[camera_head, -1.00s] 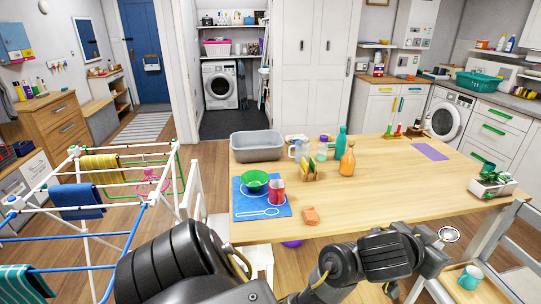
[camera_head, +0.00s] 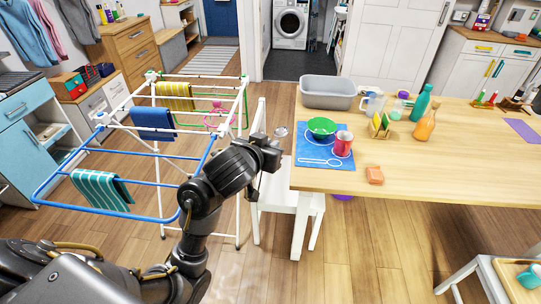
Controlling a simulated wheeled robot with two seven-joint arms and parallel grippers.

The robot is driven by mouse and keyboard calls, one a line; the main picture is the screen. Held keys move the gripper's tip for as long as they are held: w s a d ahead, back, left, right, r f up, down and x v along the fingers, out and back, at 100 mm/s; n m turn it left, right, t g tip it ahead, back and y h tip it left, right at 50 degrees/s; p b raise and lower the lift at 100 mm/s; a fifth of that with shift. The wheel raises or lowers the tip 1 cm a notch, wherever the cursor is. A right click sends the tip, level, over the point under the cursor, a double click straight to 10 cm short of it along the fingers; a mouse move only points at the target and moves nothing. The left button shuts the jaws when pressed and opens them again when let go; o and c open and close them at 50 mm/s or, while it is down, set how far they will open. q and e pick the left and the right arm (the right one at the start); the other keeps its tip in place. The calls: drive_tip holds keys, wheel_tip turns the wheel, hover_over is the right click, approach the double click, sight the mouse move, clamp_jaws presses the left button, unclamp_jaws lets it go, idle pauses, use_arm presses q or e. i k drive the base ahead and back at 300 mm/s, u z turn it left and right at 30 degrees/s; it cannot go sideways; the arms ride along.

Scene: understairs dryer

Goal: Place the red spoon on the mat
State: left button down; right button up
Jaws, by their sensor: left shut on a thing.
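The blue mat (camera_head: 305,155) lies at the near left corner of the wooden table, with white printed outlines, one spoon-shaped. A green bowl (camera_head: 322,127) and a red mug (camera_head: 343,144) stand on it; the spoon outline is bare. My left gripper (camera_head: 275,148) is left of the table, over the white chair, apart from the mat in the picture. It is shut on a spoon whose round, silvery end (camera_head: 281,131) sticks out beyond the fingers. The handle is hidden, and I see no red on it. My right gripper is out of view.
A drying rack (camera_head: 165,145) with towels stands to the left. A white chair (camera_head: 270,190) is against the table's left end. A grey tub (camera_head: 328,92), a toast rack (camera_head: 380,126), bottles and an orange sponge (camera_head: 375,175) surround the mat.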

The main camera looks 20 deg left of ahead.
sight(323, 162)
drive_tip(key=u, duration=0.05)
drive_tip(key=i, duration=1)
drive_tip(key=u, duration=0.05)
